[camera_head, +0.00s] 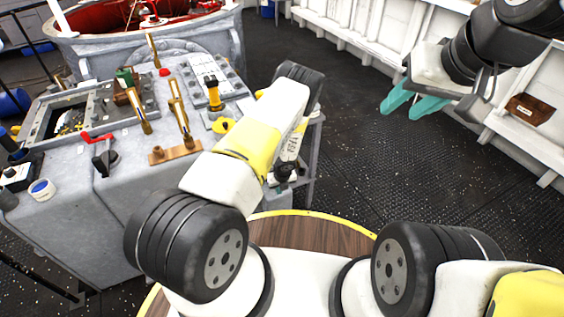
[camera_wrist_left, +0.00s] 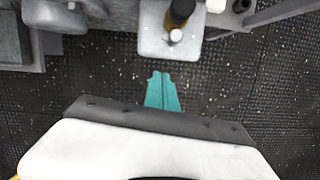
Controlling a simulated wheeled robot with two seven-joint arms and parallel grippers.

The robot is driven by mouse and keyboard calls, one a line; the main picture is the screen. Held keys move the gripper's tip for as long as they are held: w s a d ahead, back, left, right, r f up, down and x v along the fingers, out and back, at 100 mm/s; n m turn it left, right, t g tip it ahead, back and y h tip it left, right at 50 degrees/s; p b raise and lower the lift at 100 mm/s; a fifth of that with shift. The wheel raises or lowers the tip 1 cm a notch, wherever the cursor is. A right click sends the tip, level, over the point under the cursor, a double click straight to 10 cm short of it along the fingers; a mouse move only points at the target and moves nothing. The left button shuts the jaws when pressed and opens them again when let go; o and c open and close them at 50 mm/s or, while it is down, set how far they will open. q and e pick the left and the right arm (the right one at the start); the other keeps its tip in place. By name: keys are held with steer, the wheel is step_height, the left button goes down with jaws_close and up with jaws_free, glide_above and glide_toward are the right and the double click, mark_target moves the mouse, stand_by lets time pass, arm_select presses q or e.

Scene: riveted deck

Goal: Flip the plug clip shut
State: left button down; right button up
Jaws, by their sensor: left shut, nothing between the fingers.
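I cannot pick out the plug clip with certainty. In the left wrist view, a small grey bracket (camera_wrist_left: 152,42) sticks out from the grey console, with a dark and amber cylinder (camera_wrist_left: 180,10) and a round white knob (camera_wrist_left: 176,36) at it. My left gripper (camera_wrist_left: 162,78) has its teal fingers together, pointing toward this bracket, apart from it and empty, over the dark floor. In the head view its fingers are hidden behind my left arm. My right gripper (camera_head: 408,103) is open and empty, high at the right, with a gap between its teal fingers.
The grey console (camera_head: 75,215) carries brass levers (camera_head: 180,115), a red-handled lever (camera_head: 103,150), a yellow-and-black handle (camera_head: 213,93) and an open hatch (camera_head: 65,118). A red-lined tub (camera_head: 150,40) stands behind. A brown box (camera_head: 530,108) is by the white wall. The deck between is clear.

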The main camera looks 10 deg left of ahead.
arm_select(q)
steer(key=shift+w+a+f, duration=0.3)
steer(key=shift+w+a, duration=0.05)
steer(key=shift+w, duration=0.3)
steer(key=shift+w+a+f, duration=0.25)
steer(key=shift+w+a, duration=0.05)
steer(key=shift+w, duration=0.4)
steer(key=shift+w+a+f, duration=0.3)
steer(key=shift+w+a, duration=0.05)
steer(key=shift+w, duration=0.3)
steer(key=shift+a, duration=0.1)
